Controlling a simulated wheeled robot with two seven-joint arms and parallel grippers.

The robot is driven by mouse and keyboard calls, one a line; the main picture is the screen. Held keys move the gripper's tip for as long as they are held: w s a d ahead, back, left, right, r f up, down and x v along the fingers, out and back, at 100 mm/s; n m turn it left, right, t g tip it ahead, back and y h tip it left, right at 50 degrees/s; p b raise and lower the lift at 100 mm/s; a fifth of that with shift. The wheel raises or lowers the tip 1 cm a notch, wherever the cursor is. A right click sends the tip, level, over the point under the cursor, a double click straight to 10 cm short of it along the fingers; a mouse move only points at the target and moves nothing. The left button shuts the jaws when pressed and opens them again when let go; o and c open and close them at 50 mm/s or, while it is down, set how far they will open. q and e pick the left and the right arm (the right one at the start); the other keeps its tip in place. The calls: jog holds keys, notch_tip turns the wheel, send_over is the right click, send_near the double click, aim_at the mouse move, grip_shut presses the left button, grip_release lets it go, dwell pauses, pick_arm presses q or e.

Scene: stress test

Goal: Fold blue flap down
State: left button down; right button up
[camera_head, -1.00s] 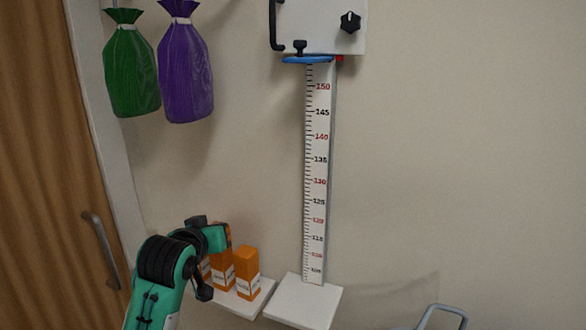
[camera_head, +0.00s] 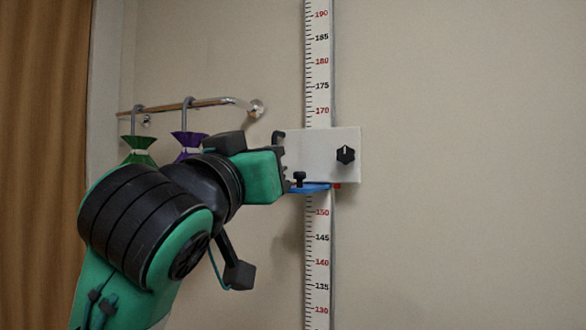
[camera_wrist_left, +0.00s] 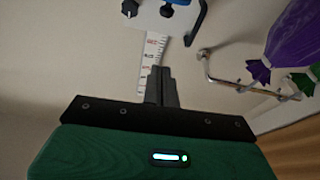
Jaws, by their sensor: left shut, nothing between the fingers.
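The blue flap (camera_head: 316,188) shows as a thin, roughly level strip at the lower edge of a white panel (camera_head: 322,152) on a height-measuring scale. A black knob (camera_head: 299,178) stands above the flap. In the wrist view, a bit of blue (camera_wrist_left: 178,2) shows at the top edge, by the panel (camera_wrist_left: 160,18). My left gripper (camera_head: 283,170) is just left of the panel and flap in the head view, partly hidden behind its own green body. The wrist view shows its fingers (camera_wrist_left: 163,88) shut and empty. I cannot tell whether they touch anything.
A black handle (camera_head: 277,142) is on the panel's left side, close to my gripper. A black dial (camera_head: 345,154) is on its right. The scale (camera_head: 317,60) runs up the wall. A rail (camera_head: 215,101) holds green (camera_head: 139,151) and purple (camera_head: 188,143) bags. The wall at right is bare.

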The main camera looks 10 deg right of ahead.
pick_arm(q)
jog(key=shift+w, duration=0.1)
notch_tip(320, 180, up, 3)
jog(key=p, duration=0.5)
send_over(293, 188)
jog(key=shift+w+r, duration=0.15)
notch_tip(293, 188, down, 3)
jog(key=shift+r, duration=0.1)
jog(key=shift+s+a+f+p, duration=0.1)
jog(key=shift+s+f+p, duration=0.1)
jog(key=shift+f+p, duration=0.3)
jog(key=shift+f, duration=0.4)
